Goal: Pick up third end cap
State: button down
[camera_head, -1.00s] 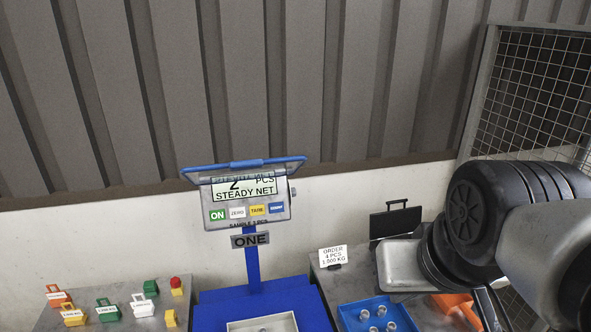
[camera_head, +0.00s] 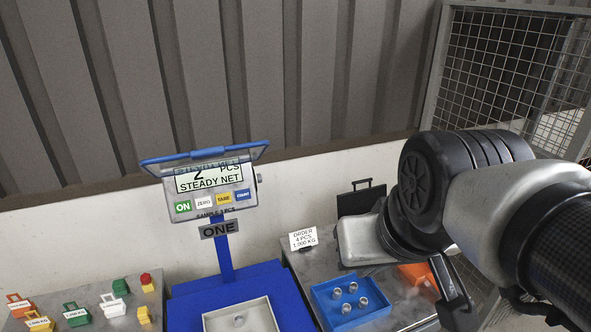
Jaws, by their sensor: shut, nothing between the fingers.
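Several small metallic end caps (camera_head: 352,287) stand in a blue tray (camera_head: 322,312) on the grey table to the right of the scale. A pale pan (camera_head: 262,318) sits on the blue scale, with a small piece faintly visible in it. The scale's display (camera_head: 208,177) reads 2 PCS, STEADY NET. My gripper (camera_head: 458,312) is at the lower right, to the right of the blue tray and apart from the caps. It is shut and empty, its tips partly hidden near the bottom edge.
An order card (camera_head: 303,238) reading 4 PCS, 1.000 KG stands behind the tray. A black case (camera_head: 361,199) and an orange object (camera_head: 418,275) are near my arm. Coloured weights (camera_head: 76,314) stand on the left table. A wire mesh fence (camera_head: 500,75) rises at the right.

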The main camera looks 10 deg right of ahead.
aim_at(346, 312)
jog(key=z, duration=0.4)
jog(key=i+j+z, duration=0.1)
jog(key=k+j, duration=0.15)
jog(key=k, duration=0.6)
jog(key=i+l+u, duration=0.15)
jog(key=l, duration=0.4)
jog(key=i+l+u, duration=0.15)
jog(key=l, duration=0.45)
jog(key=l+u, duration=0.15)
jog(key=l, duration=0.45)
